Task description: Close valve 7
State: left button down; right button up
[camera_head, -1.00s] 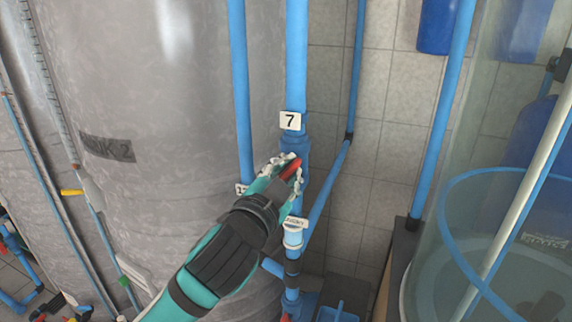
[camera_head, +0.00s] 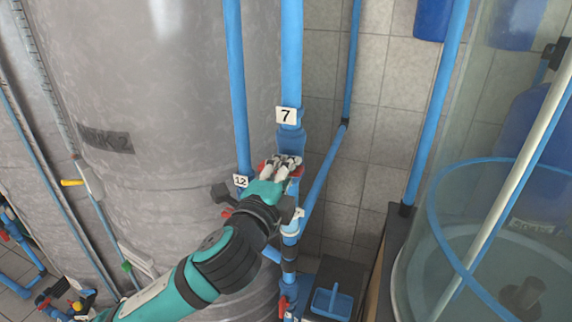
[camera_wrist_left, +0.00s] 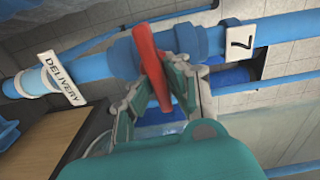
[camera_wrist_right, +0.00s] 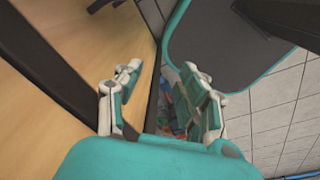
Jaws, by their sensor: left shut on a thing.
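The label 7 (camera_head: 288,115) is on a vertical blue pipe (camera_head: 291,60) in the head view; it also shows in the left wrist view (camera_wrist_left: 240,41). Just below it is valve 7, with a red lever handle (camera_wrist_left: 152,68). My left gripper (camera_head: 284,166) is shut on this handle, with a finger on each side of it in the left wrist view. The handle lies across the pipe; in the head view mostly its red ends show past the fingers. My right gripper (camera_wrist_right: 161,74) is open and empty in the right wrist view.
A large grey tank (camera_head: 170,100) stands left of the pipe. A thinner blue pipe with label 12 (camera_head: 240,181) runs beside it. A DELIVERY label (camera_wrist_left: 62,78) is on valve 7's pipe. A clear tank (camera_head: 470,240) stands at right.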

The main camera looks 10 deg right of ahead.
pick_arm(q)
jog(key=shift+f+m, duration=0.1)
jog(key=shift+m, duration=0.4)
jog(key=c, duration=1.3)
grip_release()
jog(key=shift+c, duration=0.2)
jog(key=v, duration=1.2)
jog(key=shift+w+f, duration=0.1)
